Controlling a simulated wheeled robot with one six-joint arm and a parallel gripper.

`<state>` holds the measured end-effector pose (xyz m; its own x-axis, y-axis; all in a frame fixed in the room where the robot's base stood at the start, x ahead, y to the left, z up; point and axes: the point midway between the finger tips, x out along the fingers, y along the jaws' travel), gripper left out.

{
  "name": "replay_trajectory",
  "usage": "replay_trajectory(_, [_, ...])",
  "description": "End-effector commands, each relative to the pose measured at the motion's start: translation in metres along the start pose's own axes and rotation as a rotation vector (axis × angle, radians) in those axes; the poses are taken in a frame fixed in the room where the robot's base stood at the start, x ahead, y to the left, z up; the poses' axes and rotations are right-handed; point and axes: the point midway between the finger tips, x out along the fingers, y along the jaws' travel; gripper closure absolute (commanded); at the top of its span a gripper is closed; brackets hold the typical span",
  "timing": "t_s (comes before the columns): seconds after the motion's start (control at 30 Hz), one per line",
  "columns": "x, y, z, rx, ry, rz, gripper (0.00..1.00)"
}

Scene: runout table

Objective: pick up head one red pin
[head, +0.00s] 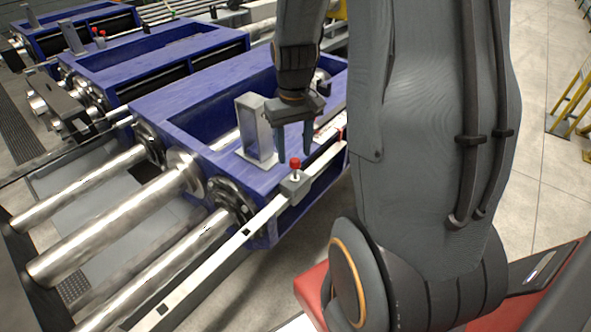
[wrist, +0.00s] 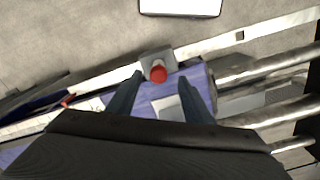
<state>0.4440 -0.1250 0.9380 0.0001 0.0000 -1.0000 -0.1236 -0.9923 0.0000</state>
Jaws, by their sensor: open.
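A red pin (head: 295,163) stands upright in a small grey block (head: 294,187) on the pale rail along the near edge of the closest blue frame. In the wrist view the red pin (wrist: 158,72) shows its round top, between and just beyond my fingertips. My gripper (head: 293,152) is above the blue frame, pointing down, close to the pin and seemingly behind it. I cannot tell the exact height gap to the pin.
A grey upright bracket (head: 255,128) stands on the blue frame (head: 190,115), left of my gripper. Steel rollers (head: 110,225) run out to the lower left. More blue frames (head: 150,62), with small red-topped parts (head: 97,32), stand behind. Open floor lies right.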

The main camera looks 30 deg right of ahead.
Motion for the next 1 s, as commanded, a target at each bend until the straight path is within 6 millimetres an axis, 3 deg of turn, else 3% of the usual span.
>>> replay_trajectory(0.4, [0.043,0.003,0.0,0.0,-0.002,0.0,0.53])
replay_trajectory(0.7, [0.047,0.003,-0.001,0.0,0.0,0.0,0.53])
replay_trajectory(0.77, [0.047,0.003,-0.001,0.0,0.0,0.0,0.6])
replay_trajectory(1.0, [0.047,0.003,-0.001,0.0,0.0,0.0,1.0])
